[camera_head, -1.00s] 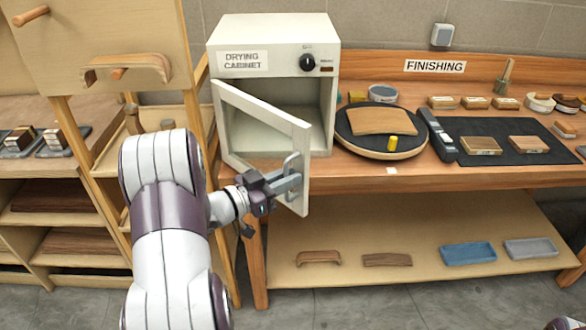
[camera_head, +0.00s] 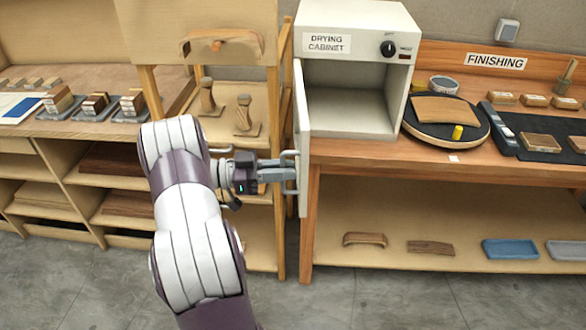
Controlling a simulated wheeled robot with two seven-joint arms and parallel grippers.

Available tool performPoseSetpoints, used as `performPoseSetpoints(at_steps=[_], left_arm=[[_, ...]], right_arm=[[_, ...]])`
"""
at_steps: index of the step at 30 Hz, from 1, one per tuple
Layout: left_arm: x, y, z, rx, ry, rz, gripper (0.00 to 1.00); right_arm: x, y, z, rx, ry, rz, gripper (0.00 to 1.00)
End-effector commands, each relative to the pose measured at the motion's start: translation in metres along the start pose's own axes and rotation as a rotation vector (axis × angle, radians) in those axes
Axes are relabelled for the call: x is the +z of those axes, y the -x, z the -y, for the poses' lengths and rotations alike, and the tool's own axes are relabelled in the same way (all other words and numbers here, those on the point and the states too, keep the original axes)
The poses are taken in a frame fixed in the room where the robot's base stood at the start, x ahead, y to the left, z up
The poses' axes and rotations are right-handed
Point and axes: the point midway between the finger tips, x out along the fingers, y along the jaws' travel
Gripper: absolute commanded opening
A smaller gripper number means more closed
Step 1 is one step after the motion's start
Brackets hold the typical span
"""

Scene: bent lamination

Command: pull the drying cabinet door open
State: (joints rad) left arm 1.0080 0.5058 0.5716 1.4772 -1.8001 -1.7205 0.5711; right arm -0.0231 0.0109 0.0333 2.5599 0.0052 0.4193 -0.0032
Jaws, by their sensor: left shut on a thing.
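The drying cabinet (camera_head: 350,48) is a cream box with a black knob, standing at the left end of the finishing bench. Its door (camera_head: 301,130) is hinged on the left and swung wide, seen nearly edge-on and pointing toward me. The cabinet's interior is open to view and looks empty. My left gripper (camera_head: 284,172) is shut on the door's grey handle (camera_head: 294,154), on the door's left side in the picture. The fingertips are partly hidden by the handle. My right gripper is out of view.
A round black turntable (camera_head: 478,133) with a curved wooden piece (camera_head: 447,109) and a yellow cylinder (camera_head: 457,132) is right of the cabinet. A wooden rack (camera_head: 267,80) stands close left of the door. Floor is clear in front of the bench.

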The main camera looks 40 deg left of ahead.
Motion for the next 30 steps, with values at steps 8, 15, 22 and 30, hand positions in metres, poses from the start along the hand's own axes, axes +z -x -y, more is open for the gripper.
performPoseSetpoints(at_steps=[8,15,22,30], left_arm=[[-0.001,0.004,0.001,0.0,-0.001,-0.001,0.0],[-0.001,0.004,0.001,-0.001,-0.002,-0.001,0.21],[-0.001,0.004,0.001,-0.001,-0.002,-0.001,0.33],[0.002,0.031,0.002,-0.005,-0.005,0.0,0.33]], right_arm=[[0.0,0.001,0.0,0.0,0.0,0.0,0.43],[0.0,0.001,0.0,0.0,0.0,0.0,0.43],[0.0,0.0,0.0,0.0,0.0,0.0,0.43],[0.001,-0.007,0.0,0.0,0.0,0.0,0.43]])
